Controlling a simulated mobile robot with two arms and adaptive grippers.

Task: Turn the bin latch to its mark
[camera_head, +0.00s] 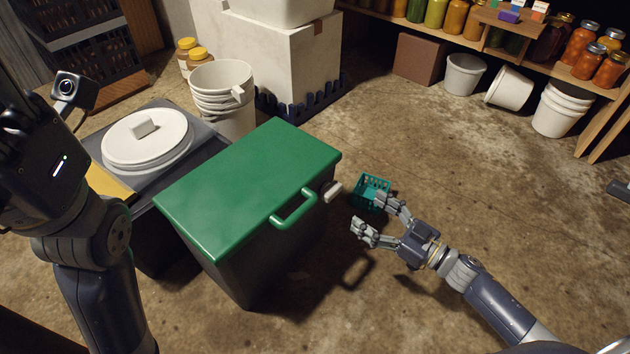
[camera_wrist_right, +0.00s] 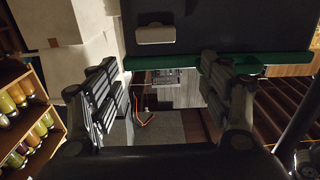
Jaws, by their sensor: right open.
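The dark grey bin (camera_head: 253,265) with a green lid (camera_head: 240,175) and green handle (camera_head: 294,208) stands in the middle of the head view. Its pale latch (camera_head: 333,191) sits on the bin's right side, just below the lid edge. In the wrist view the latch (camera_wrist_right: 156,34) is a pale bar lying level across the dark bin wall. I cannot make out a mark. My right gripper (camera_head: 373,216) is open and empty, right of and apart from the latch. My left arm is at the far left; its gripper's fingers cannot be made out.
A teal basket (camera_head: 370,193) is on the floor behind the right gripper. A dark container with a white round lid (camera_head: 147,138) stands left of the bin. White buckets (camera_head: 222,90) are behind it. Jar shelves line the back right. The floor at right is mostly clear.

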